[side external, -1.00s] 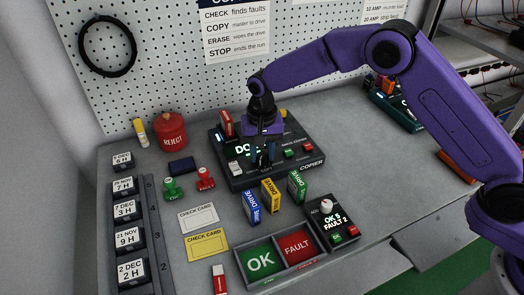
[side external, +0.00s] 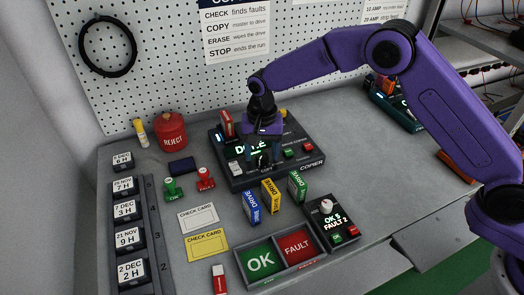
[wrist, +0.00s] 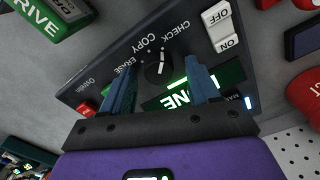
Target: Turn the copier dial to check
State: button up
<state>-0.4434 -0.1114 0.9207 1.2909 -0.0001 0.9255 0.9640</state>
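The copier (side external: 236,182) is a black box on the bench, with a lit green display that reads DONE. Its dial (wrist: 156,72) is a dark round knob with a white mark, by the words CHECK, COPY and ERASE. The mark points up toward the CHECK and COPY side; I cannot tell exactly which word it meets. My gripper (wrist: 162,72) is open, with its two blue fingers apart on either side of the dial. I cannot tell whether they touch it. In the side view my gripper (side external: 264,160) is over the copier and hides the dial.
An OFF/ON rocker switch (wrist: 222,28) is beside the dial on the copier. Blue, yellow and green drives (side external: 270,195) stand in front of the copier. A small tester (side external: 331,222) and the OK and FAULT trays (side external: 261,261) are nearer. A red REJECT bin (side external: 171,132) stands left.

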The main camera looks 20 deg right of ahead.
aim_at(262, 155)
notch_tip(262, 155, up, 17)
jog(key=shift+r, duration=0.2)
dwell(0.6)
dwell(0.4)
jog(key=s+d+f+n, duration=0.1)
jog(key=s+d+n, duration=0.4)
jog(key=s+d, duration=0.3)
jog(key=s+d+f+n, duration=0.1)
jog(key=s+d+n, duration=0.5)
jog(key=s, duration=1)
jog(key=s+d+f+n, duration=0.2)
jog(key=s+d+n, duration=0.4)
jog(key=s+d, duration=0.5)
jog(key=shift+s+d, duration=0.35)
jog(key=shift+s, duration=0.45)
